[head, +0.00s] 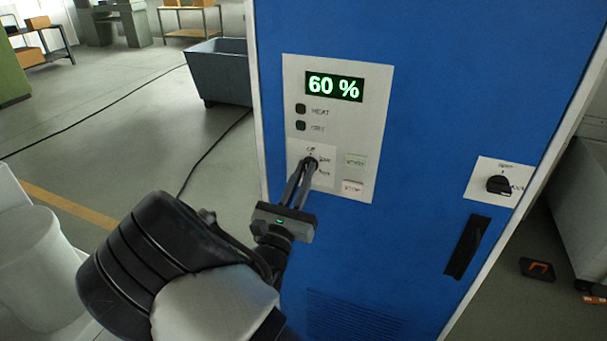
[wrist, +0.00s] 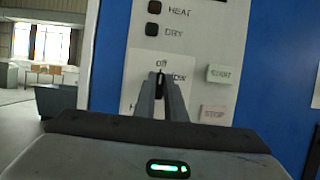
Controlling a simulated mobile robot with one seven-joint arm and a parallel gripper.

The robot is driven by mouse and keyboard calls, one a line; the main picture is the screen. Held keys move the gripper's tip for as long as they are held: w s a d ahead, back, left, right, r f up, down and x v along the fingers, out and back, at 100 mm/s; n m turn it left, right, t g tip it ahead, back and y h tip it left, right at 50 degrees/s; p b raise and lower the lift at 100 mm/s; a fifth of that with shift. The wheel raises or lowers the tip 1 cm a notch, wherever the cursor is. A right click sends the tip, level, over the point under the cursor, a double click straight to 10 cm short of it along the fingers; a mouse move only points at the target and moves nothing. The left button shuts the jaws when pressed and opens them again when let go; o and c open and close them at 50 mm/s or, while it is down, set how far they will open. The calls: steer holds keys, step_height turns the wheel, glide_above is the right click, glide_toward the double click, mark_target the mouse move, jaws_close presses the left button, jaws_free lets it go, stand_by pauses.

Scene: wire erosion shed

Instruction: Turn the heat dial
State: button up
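The heat dial (head: 311,161) is a small dark knob on the white control panel (head: 372,95) of a blue cabinet. Off is printed above it, with Low and another label at its right side and below. My gripper (head: 307,170) reaches up to the dial from below. In the wrist view its two fingertips (wrist: 160,85) are on either side of the dark knob (wrist: 160,75), close against it, and hide most of it. What shows of the knob looks upright, under the Off label. The display (head: 334,87) reads 60 % in green.
Heat (head: 301,108) and Dry (head: 300,125) indicators, both dark, sit above the dial. Start (head: 355,161) and Stop (head: 352,187) buttons are close at its right. Farther right are a black rotary switch (head: 498,185) and a door handle (head: 467,247). A grey bin (head: 220,75) stands behind left.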

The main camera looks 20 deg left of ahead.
jaws_close()
steer(key=shift+m, duration=0.4)
steer(key=m+g+h+b, duration=0.2)
steer(key=m+b, duration=0.4)
steer(key=m, duration=0.2)
steer(key=m+g+h+b, duration=0.1)
steer(key=m+g+b, duration=0.2)
steer(key=m+b, duration=0.4)
steer(key=m+g+h+b, duration=0.2)
steer(key=m+b, duration=0.4)
steer(key=m, duration=0.4)
steer(key=shift+f+g+h+b, duration=0.3)
steer(key=m+b, duration=0.1)
steer(key=b, duration=0.1)
steer(key=shift+r+m+g+y+b, duration=0.15)
steer(key=shift+m+g+y+b, duration=0.15)
steer(key=shift+m+y+b, duration=0.1)
steer(key=shift+r, duration=0.1)
